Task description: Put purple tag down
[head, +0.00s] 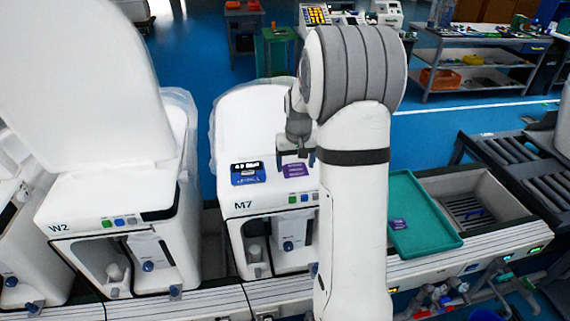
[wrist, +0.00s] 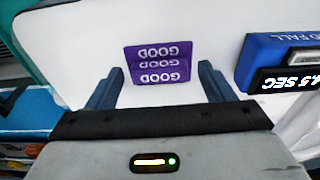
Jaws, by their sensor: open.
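The purple tag (wrist: 158,62), printed GOOD in several lines, rests on the white top of the toilet unit marked M7 (head: 268,200). It also shows in the head view (head: 294,170), just below my gripper (head: 296,155). In the wrist view my gripper (wrist: 160,82) is open, with one dark finger on each side of the tag and gaps between them. The tag looks flat on the white surface. Whether the fingertips touch that surface I cannot tell.
A blue timer box (head: 248,173) sits left of the tag; in the wrist view it is at the right (wrist: 285,62). A second small purple tag (head: 398,224) lies in a green tray (head: 425,240). Unit W2 (head: 120,225), its white lid raised, stands left.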

